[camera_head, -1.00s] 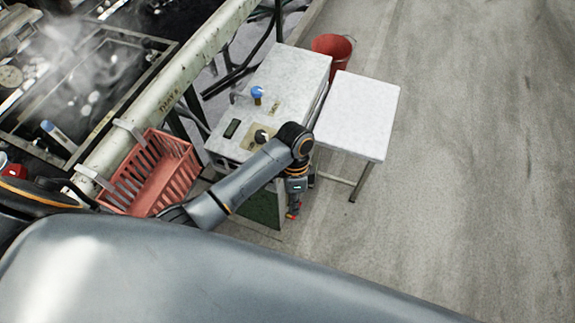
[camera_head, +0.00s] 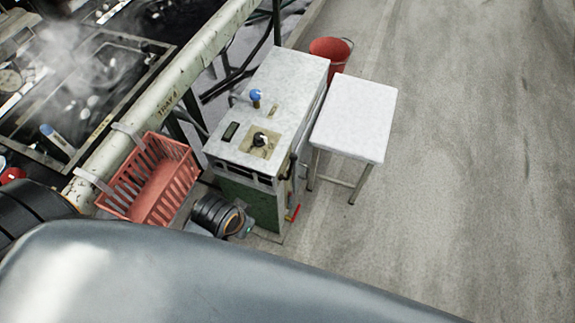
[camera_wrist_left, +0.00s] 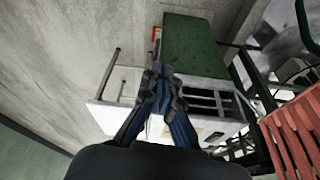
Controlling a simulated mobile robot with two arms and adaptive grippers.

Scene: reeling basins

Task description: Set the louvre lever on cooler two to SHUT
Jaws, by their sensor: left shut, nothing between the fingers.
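The cooler (camera_head: 285,75) is a box with a pale top and a green front panel; its number cannot be read. A dark slatted louvre opening (camera_head: 237,170) runs below its top edge and shows in the left wrist view (camera_wrist_left: 207,101). On its right side are a dark upright part, perhaps the lever, and a small red and yellow strip (camera_head: 294,213), also in the wrist view (camera_wrist_left: 156,34). My left gripper (camera_wrist_left: 160,88) is shut and empty, in front of the cooler in that view; contact cannot be told. In the head view only its wrist shows clearly. My right gripper is not in view.
A white side table (camera_head: 355,115) stands right of the cooler, with a red bucket (camera_head: 328,48) behind. A red slatted basket (camera_head: 150,185) hangs from the basin rail at left. A blue-topped knob (camera_head: 255,95) and black dial (camera_head: 260,139) are on the cooler top. Floor at right is clear.

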